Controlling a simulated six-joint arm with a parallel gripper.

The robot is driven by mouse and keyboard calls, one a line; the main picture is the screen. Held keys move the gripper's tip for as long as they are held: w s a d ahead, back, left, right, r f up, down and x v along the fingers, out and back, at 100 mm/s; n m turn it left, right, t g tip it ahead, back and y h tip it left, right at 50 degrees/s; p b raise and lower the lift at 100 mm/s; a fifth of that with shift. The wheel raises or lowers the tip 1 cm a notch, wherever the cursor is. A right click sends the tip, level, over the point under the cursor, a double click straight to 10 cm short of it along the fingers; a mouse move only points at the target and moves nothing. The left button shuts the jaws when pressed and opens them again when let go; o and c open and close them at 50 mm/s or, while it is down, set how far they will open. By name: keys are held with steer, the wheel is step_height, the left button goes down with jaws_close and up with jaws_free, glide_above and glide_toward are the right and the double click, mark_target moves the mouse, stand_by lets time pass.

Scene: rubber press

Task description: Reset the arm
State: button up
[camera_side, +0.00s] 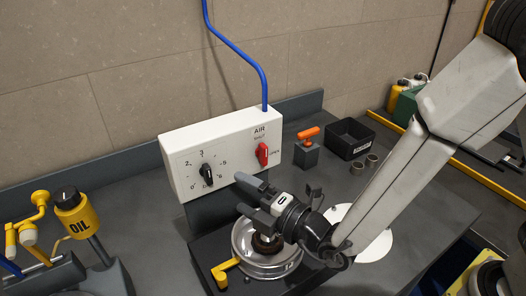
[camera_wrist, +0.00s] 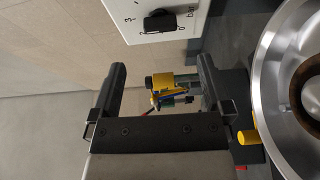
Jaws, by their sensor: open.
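My gripper (camera_side: 250,199) is open and empty. It hangs just above and beside the round metal press dish (camera_side: 240,245), in front of the white control panel (camera_side: 180,148). In the wrist view my gripper (camera_wrist: 168,88) has its fingers well apart with nothing between them up close. The metal dish (camera_wrist: 270,95) is at the right edge there, with a brown ring inside it. A yellow handle (camera_side: 222,272) sticks out from the front left of the dish. My wrist hides part of the dish in the side view.
The panel carries a black dial (camera_side: 208,174) and a red air valve lever (camera_side: 262,154). An orange-handled valve (camera_side: 308,140) and a black bin (camera_side: 348,138) stand to the right. A yellow oil can (camera_side: 76,212) stands at left. A blue hose (camera_side: 238,50) rises behind the panel.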

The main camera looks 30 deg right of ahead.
steer(key=w+d+f+m+g+h, duration=0.15)
steer(key=d+m+h, duration=0.25)
steer(key=d+h, duration=0.45)
steer(key=d+f+m+g+h, duration=0.1)
steer(key=d+m+g+h, duration=0.3)
steer(key=d, duration=0.8)
steer(key=s+d+f+m+g+y, duration=0.4)
steer(key=s+d+m+g, duration=0.3)
steer(key=s+m, duration=0.4)
steer(key=shift+m+g+y, duration=0.75)
steer(key=shift+m+y, duration=0.1)
steer(key=shift+m, duration=0.85)
steer(key=shift+s, duration=0.1)
